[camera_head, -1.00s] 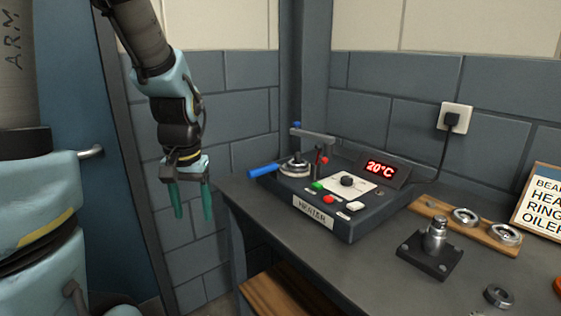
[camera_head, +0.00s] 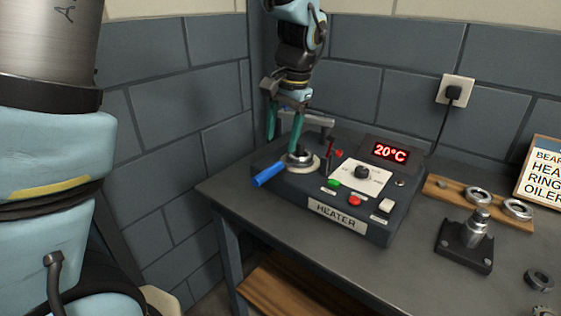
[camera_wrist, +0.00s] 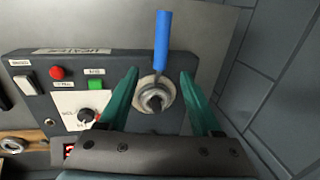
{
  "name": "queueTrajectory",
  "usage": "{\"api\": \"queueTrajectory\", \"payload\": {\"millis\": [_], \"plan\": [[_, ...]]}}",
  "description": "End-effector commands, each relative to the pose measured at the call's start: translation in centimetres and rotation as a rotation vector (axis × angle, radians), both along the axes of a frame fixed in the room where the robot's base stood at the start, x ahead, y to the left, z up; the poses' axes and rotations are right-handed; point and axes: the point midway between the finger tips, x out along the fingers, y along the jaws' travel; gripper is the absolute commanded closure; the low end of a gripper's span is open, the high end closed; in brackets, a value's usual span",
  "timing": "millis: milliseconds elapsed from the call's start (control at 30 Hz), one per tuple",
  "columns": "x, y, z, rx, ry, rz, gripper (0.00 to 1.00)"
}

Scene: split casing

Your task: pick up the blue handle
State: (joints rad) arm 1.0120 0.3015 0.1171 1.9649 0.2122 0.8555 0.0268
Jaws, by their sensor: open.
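The blue handle (camera_head: 269,174) sticks out from the round metal piece (camera_head: 302,158) at the left end of the heater (camera_head: 338,214). In the wrist view the blue handle (camera_wrist: 162,43) points up, away from the round piece (camera_wrist: 153,95). My gripper (camera_head: 282,138) is over the left end of the heater, its green fingers pointing down. In the wrist view my gripper (camera_wrist: 159,75) is open and empty, with a finger on each side of the round piece. The blue grip lies beyond the fingertips, and I see no contact with it.
The display (camera_head: 390,151) reads 20°C. A black block with a metal post (camera_head: 467,243) and a wooden board with rings (camera_head: 457,192) are to the right.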

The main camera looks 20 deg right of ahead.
Motion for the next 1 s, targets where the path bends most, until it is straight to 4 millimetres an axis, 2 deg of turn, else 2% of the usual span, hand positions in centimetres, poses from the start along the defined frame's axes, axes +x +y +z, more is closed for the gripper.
{"api": "queueTrajectory", "payload": {"millis": [200, 467, 733, 1000], "plan": [[0.6, 0.5, -3.4, 0.004, 0.004, 0.002, 0.34], [0.9, 0.7, -5.2, 0.003, 0.003, 0.003, 0.34], [1.7, 1.1, -8.7, 0.003, 0.003, 0.003, 0.34], [1.9, 1.1, -9.8, 0.001, 0.000, 0.002, 0.34]]}}
